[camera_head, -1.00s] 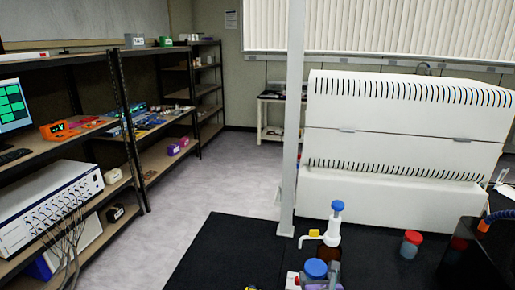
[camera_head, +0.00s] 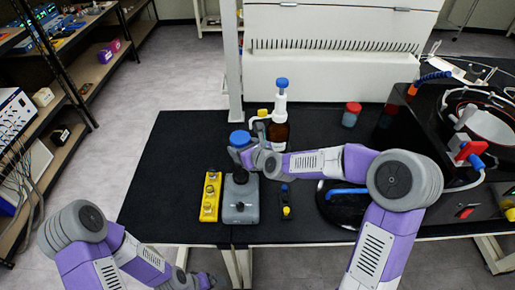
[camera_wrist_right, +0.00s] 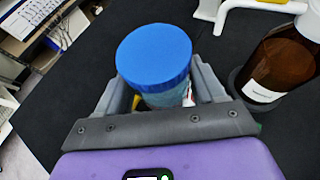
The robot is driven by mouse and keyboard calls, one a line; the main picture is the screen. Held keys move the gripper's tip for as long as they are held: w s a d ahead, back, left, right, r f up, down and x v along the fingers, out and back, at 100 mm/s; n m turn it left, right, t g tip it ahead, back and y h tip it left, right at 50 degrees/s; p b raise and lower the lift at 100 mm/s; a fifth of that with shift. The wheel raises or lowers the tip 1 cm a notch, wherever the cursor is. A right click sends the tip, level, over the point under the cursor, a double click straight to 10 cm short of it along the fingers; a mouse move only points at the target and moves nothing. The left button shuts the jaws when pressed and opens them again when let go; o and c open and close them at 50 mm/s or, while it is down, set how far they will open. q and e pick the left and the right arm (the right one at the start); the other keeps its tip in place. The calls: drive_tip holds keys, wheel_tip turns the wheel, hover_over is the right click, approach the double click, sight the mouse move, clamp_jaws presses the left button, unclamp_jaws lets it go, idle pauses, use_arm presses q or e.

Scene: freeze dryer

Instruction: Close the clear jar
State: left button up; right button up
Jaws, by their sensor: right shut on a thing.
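A clear jar with a blue lid (camera_head: 240,137) stands on the black bench top left of the amber bottle. It also shows in the right wrist view (camera_wrist_right: 154,56), where the blue lid sits on top and some of the see-through body shows below it. My right gripper (camera_head: 243,154) is shut on this jar, one finger on each side just under the lid's rim. Whether the lid is screwed tight cannot be seen. My left gripper (camera_head: 203,281) hangs low at the bottom edge, off the bench, and its jaws are unclear.
An amber bottle with a white pump (camera_head: 278,130) stands close right of the jar. A yellow box (camera_head: 210,196) and a grey device (camera_head: 241,197) lie in front. A red-capped jar (camera_head: 351,114) is farther right. The bench (camera_head: 165,185) is clear at left.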

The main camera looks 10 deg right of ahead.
drive_tip(key=w+a+n+g+y, duration=0.2)
drive_tip(key=w+a+n+y, duration=0.1)
drive_tip(key=a, duration=0.3)
drive_tip(key=shift+w+a+n+y, duration=0.25)
drive_tip(key=shift+w+n+y, duration=0.05)
drive_tip(key=shift+w+n, duration=0.1)
clamp_jaws()
drive_tip(key=shift+r, duration=0.1)
drive_tip(key=s+d+m+t+h, duration=0.1)
drive_tip(key=s+d+m+h, duration=0.3)
drive_tip(key=d, duration=0.2)
drive_tip(key=s+d+m+t+h, duration=0.1)
drive_tip(key=s+d+m+h, duration=0.2)
drive_tip(key=d, duration=0.4)
drive_tip(key=shift+s+d+m+t+h, duration=0.3)
drive_tip(key=shift+s+m+t+h, duration=0.1)
drive_tip(key=shift+m+h, duration=0.15)
